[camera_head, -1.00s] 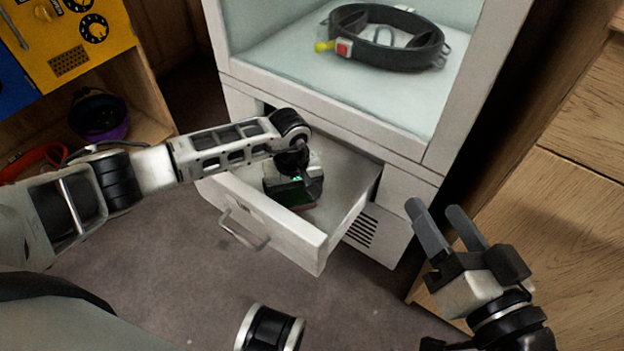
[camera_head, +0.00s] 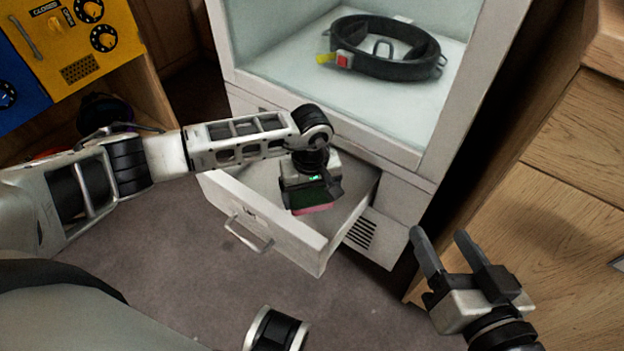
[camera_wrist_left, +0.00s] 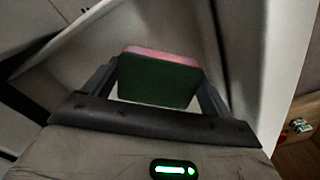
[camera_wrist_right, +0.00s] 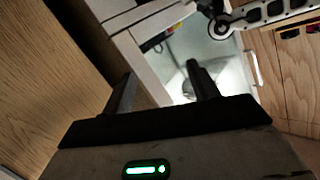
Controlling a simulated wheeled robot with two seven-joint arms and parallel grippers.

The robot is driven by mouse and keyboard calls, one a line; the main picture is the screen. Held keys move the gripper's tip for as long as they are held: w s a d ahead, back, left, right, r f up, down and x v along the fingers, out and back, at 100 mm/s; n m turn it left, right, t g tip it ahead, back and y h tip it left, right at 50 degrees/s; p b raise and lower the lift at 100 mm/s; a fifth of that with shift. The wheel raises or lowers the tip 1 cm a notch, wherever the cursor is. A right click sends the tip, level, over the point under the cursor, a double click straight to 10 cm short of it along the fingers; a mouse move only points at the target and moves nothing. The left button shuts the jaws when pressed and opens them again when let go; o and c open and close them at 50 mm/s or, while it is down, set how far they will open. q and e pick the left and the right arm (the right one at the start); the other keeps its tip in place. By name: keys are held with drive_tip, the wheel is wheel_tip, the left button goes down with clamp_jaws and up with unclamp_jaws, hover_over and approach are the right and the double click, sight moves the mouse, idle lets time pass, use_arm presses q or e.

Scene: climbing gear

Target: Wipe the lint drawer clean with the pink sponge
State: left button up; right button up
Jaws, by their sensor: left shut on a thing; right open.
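The lint drawer (camera_head: 270,231) is a white drawer, pulled out below the white cabinet. My left gripper (camera_head: 314,198) is over the drawer, pointing down, shut on the sponge (camera_head: 315,209). The sponge shows a dark green side and a pink edge; it also shows between the fingers in the left wrist view (camera_wrist_left: 158,78). Whether the sponge touches the drawer floor cannot be told. The arm hides part of the drawer's inside. My right gripper (camera_head: 446,249) is open and empty, at the right, away from the drawer; its fingers also show in the right wrist view (camera_wrist_right: 160,92).
A black harness belt (camera_head: 385,52) with a red buckle lies in the cabinet's open compartment above the drawer. A yellow panel with knobs (camera_head: 78,40) stands at the upper left. Wooden drawers (camera_head: 560,190) are at the right. The grey floor in front is clear.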

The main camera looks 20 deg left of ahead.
use_arm(q)
drive_tip(key=shift+r+p, duration=0.65)
drive_tip(key=shift+r, duration=0.55)
